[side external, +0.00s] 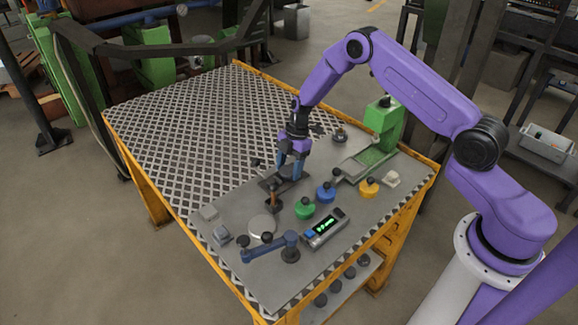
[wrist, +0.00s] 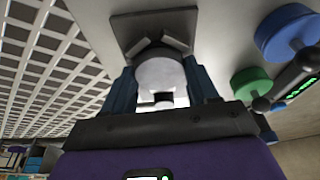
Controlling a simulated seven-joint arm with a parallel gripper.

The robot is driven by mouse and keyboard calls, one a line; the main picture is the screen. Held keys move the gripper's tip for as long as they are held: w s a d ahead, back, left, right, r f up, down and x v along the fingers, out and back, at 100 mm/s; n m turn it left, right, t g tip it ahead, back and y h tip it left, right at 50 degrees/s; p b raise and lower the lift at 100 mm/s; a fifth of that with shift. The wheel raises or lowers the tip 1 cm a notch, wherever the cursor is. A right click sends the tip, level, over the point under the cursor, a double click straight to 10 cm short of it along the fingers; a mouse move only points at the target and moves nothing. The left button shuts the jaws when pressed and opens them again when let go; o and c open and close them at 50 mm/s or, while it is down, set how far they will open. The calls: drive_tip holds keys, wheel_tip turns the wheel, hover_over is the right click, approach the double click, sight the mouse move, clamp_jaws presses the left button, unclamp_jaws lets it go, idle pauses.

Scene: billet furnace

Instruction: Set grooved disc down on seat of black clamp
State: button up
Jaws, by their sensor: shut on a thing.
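The grooved disc is a light grey round piece (wrist: 160,72) with a dark knob, seen in the wrist view between my two blue fingers. My gripper (wrist: 163,88) is shut on it. In the side view my gripper (side external: 290,172) points down over the table and its fingers mostly hide the disc. The black clamp shows as a dark plate (side external: 268,184) just below and left of the fingers. In the wrist view its dark plate (wrist: 124,27) with pale angled jaws lies beyond the disc. The disc covers part of the seat, and I cannot tell if they touch.
A display box (side external: 325,228), a blue lever arm (side external: 268,246) and a grey round piece (side external: 261,224) lie in front. A green machine (side external: 384,118) stands behind. The patterned left tabletop is clear.

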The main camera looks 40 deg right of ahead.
drive_tip(key=o, duration=1.4)
drive_tip(key=v, duration=1.2)
drive_tip(key=shift+r, duration=0.15)
drive_tip(key=s+a+r+m+h, duration=0.1)
drive_tip(key=s+a+r, duration=0.45)
drive_tip(key=s, duration=0.35)
drive_tip(key=s+a+r+m, duration=0.2)
drive_tip(key=s+a+r, duration=0.3)
drive_tip(key=s+a, duration=0.3)
drive_tip(key=shift+s+d+r+m+h, duration=0.25)
drive_tip(key=shift+s+d+r+m, duration=0.6)
drive_tip(key=shift+s, duration=2.95)
drive_tip(key=shift+s+d+r+m+h, duration=0.25)
drive_tip(key=shift+s+d, duration=1.05)
drive_tip(key=shift+s, duration=2.55)
drive_tip(key=shift+s+d+r+m+h, duration=0.45)
drive_tip(key=shift+s+d, duration=0.65)
drive_tip(key=shift+s, duration=2.7)
